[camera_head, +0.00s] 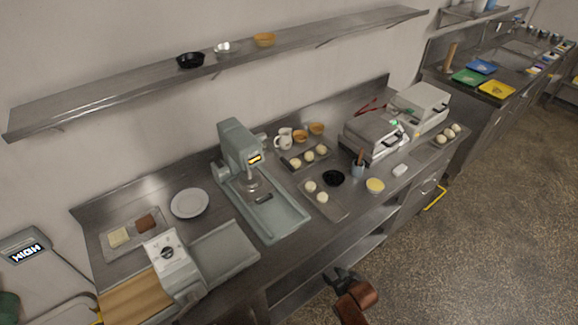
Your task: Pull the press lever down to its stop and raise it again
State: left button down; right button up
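The grey-green press (238,142) stands on the steel counter left of the middle, with an orange-lit display on its head. A round part hangs under the head, above a long flat bed (283,222). A small dark bar-like piece (264,198) shows near this bed. I cannot make out for certain which part is the lever, or its position. My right gripper (343,279) is dark, in front of the counter's front edge, low in the view and apart from the press. Its finger opening is too small to tell. My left gripper is not in view.
A roller machine (168,255) and a white plate (190,203) are left of the press. Dough trays (330,209), a dark bowl (334,178) and two hinged grill-like machines (374,134) stand to the right. A shelf (120,92) runs above. Floor is clear at right.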

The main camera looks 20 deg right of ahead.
notch_tip(320, 180, up, 12)
jog(key=w+a+t+p, duration=0.1)
jog(key=w+p, duration=0.1)
jog(key=n+t+y, duration=0.4)
jog(key=t+y, duration=0.1)
jog(key=t, duration=0.3)
send_near(288, 165)
jog(key=w, duration=0.1)
jog(key=w+f, duration=0.1)
jog(key=w, duration=0.1)
jog(key=shift+a+f+p, duration=0.1)
jog(key=shift+a+p, duration=0.1)
jog(key=shift+p, duration=0.2)
jog(key=x, duration=0.6)
jog(key=shift+w+a, duration=0.1)
jog(key=shift+w, duration=0.25)
jog(key=shift+w+a+p, duration=0.2)
jog(key=shift+w+p, duration=0.1)
jog(key=shift+w, duration=0.15)
jog(key=shift+c, duration=0.7)
grip_shut()
